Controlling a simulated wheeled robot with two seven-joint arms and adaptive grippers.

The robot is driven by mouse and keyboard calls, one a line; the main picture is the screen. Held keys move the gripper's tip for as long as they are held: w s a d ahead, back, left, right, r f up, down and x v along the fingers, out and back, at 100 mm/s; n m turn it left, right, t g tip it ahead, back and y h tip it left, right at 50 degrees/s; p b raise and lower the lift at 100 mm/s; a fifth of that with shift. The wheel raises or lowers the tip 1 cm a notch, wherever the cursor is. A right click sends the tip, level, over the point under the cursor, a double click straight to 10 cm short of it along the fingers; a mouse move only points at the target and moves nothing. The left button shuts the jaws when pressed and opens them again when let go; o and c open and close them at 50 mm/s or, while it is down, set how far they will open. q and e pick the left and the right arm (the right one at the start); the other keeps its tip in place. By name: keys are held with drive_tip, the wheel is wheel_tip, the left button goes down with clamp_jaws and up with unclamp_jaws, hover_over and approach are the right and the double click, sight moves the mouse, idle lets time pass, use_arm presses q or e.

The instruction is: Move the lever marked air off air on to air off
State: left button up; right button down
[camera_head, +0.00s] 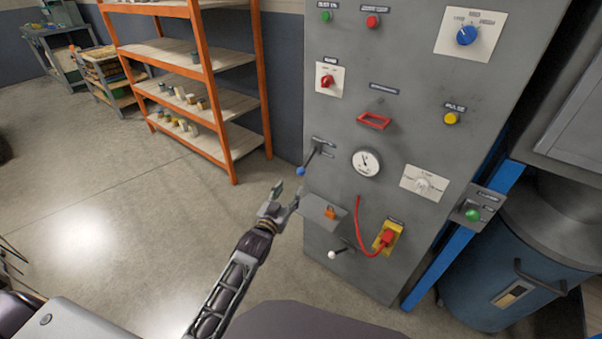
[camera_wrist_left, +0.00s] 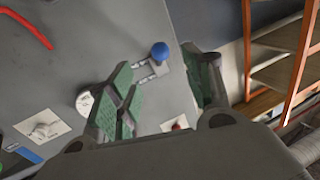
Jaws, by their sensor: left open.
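A lever with a blue ball knob (camera_head: 301,171) sticks out from the left part of the grey panel (camera_head: 345,110), tilted down and to the left. Small labels beside it are too small to read. My left gripper (camera_head: 277,197) is open and empty, just below and left of the blue knob. In the left wrist view the blue knob (camera_wrist_left: 160,51) shows in the gap beyond the two green-padded fingers (camera_wrist_left: 163,88), with no clear contact. A second lever with a white ball knob (camera_head: 332,254) sits lower on the panel; its label is not readable. My right gripper is not in view.
A small grey shelf with an orange item (camera_head: 330,212) juts out right of my gripper. A gauge (camera_head: 366,163), a red handle (camera_head: 374,121) and a red cable (camera_head: 361,232) are nearby. An orange rack (camera_head: 200,60) stands behind left; open floor lies left.

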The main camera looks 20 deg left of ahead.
sight(299, 174)
use_arm(q)
drive_tip(key=shift+w+d+b, duration=0.15)
drive_tip(key=shift+w+b, duration=0.15)
drive_tip(key=shift+w, duration=1.25)
drive_tip(key=shift+w+d+b, duration=0.1)
drive_tip(key=shift+w+b, duration=0.15)
drive_tip(key=shift+w, duration=1.3)
drive_tip(key=shift+w+d+b, duration=0.15)
drive_tip(key=shift+w+b, duration=0.25)
drive_tip(key=shift+w, duration=2.2)
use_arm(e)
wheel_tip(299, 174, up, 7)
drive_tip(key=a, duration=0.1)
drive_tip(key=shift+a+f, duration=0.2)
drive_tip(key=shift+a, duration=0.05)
use_arm(q)
drive_tip(key=shift+c, duration=0.3)
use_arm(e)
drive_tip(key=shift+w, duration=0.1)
use_arm(q)
clamp_jaws()
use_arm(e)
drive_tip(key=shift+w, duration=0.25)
